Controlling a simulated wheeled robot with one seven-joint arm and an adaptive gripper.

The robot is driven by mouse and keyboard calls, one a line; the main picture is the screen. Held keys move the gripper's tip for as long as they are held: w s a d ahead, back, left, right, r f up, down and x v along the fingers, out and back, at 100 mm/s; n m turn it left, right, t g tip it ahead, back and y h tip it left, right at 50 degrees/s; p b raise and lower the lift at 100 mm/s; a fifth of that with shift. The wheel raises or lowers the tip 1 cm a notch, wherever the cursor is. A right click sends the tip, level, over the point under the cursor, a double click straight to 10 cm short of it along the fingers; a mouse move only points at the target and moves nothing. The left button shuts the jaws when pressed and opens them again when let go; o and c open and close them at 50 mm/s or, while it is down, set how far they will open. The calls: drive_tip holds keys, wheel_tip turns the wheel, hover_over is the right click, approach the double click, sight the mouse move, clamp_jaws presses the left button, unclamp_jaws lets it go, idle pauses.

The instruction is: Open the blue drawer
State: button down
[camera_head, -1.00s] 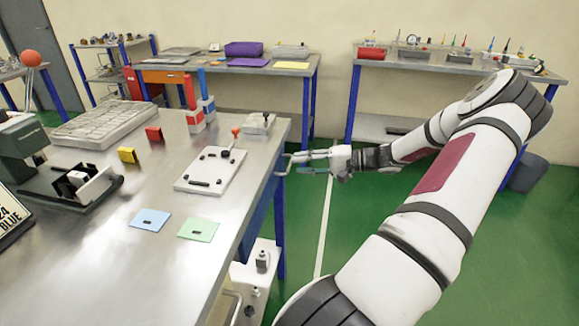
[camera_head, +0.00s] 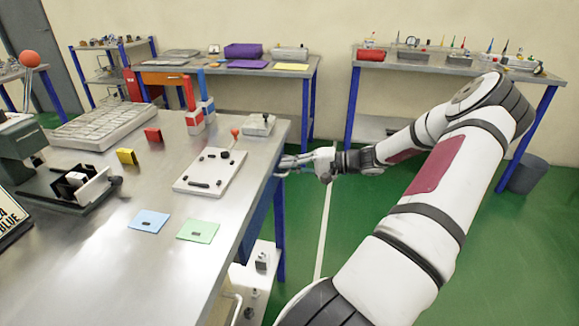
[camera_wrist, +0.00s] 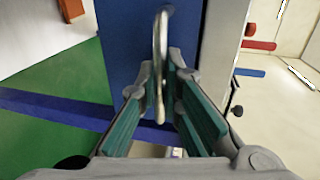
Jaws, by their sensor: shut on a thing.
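The blue drawer front (camera_wrist: 125,40) stands close ahead in the wrist view. In the head view a blue panel (camera_head: 260,212) shows under the metal table's right edge. A curved metal handle (camera_wrist: 160,40) stands out from the blue front. My gripper (camera_wrist: 160,88) has its green-padded fingers on either side of this handle and is shut on it. In the head view my gripper (camera_head: 285,163) is at the table's right edge, just below the top. The drawer's inside is not visible, and I cannot tell whether it has moved.
Blue (camera_head: 149,221) and green (camera_head: 198,231) plates lie in front. Green floor is free right of the table.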

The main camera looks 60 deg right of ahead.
drive_tip(key=f+p+v, duration=0.2)
drive_tip(key=v, duration=0.9)
drive_tip(key=s+f+p+v, duration=0.1)
drive_tip(key=f+p+v, duration=0.1)
drive_tip(key=v, duration=1)
drive_tip(key=shift+d+f, duration=0.35)
drive_tip(key=shift+f, duration=0.15)
drive_tip(key=c, duration=1.7)
unclamp_jaws()
drive_tip(key=v, duration=1.2)
